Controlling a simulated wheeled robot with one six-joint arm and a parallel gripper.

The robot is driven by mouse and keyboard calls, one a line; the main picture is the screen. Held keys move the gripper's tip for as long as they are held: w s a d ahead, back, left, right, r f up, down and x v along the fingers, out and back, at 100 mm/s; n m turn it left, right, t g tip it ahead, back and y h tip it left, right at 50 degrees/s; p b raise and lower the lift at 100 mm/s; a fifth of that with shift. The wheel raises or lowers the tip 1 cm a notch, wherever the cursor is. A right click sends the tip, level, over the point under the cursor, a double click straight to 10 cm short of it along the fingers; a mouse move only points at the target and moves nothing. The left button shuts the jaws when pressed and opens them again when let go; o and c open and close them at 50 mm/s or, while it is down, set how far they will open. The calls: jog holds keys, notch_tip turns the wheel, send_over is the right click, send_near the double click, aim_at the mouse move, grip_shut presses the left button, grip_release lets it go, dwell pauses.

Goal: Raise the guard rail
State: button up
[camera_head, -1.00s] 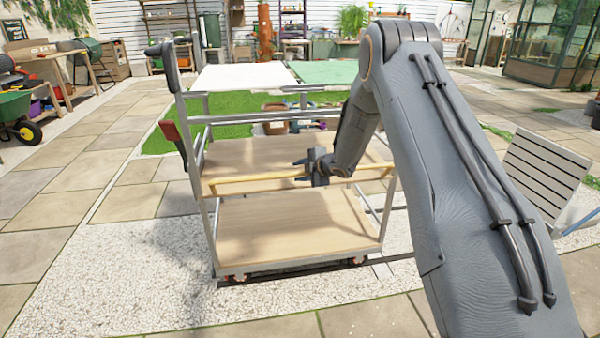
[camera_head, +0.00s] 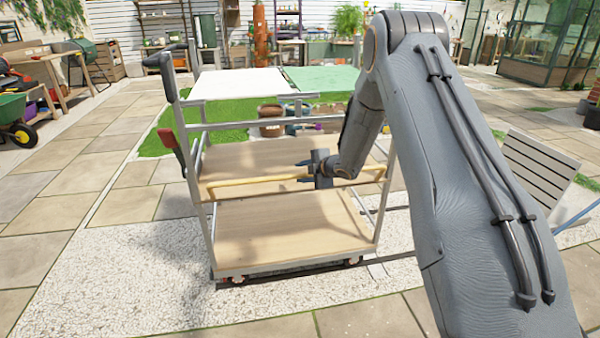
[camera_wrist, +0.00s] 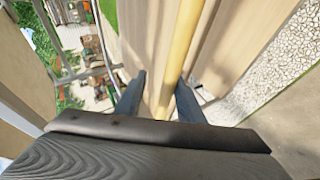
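The guard rail is a thin yellow bar (camera_head: 245,182) across the near side of a metal-framed cart (camera_head: 207,232), between its two wooden shelves. It runs nearly level from the left post to the right post. My gripper (camera_head: 304,171) is at the bar, right of its middle, with its fingers pointing left. In the wrist view the two fingers (camera_wrist: 158,92) stand apart, and the yellow bar (camera_wrist: 184,35) runs up between them, closer to the right finger. I cannot tell whether a finger touches it.
The cart has a dark handle (camera_head: 169,77) and a red lever (camera_head: 170,142) at its left. A white-topped table (camera_head: 240,83) stands behind it, and a slatted panel (camera_head: 540,165) stands to the right. Paving in front and left is clear.

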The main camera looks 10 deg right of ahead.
jog(key=p+v, duration=0.1)
jog(key=v, duration=0.1)
jog(key=p+v, duration=0.1)
jog(key=v, duration=0.1)
jog(key=shift+w+r+p, duration=0.2)
jog(key=shift+r+p, duration=0.1)
jog(key=shift+r, duration=0.05)
dwell(0.4)
jog(key=v, duration=0.7)
jog(key=shift+s+r, duration=0.2)
jog(key=shift+s, duration=0.15)
jog(key=shift+d, duration=0.15)
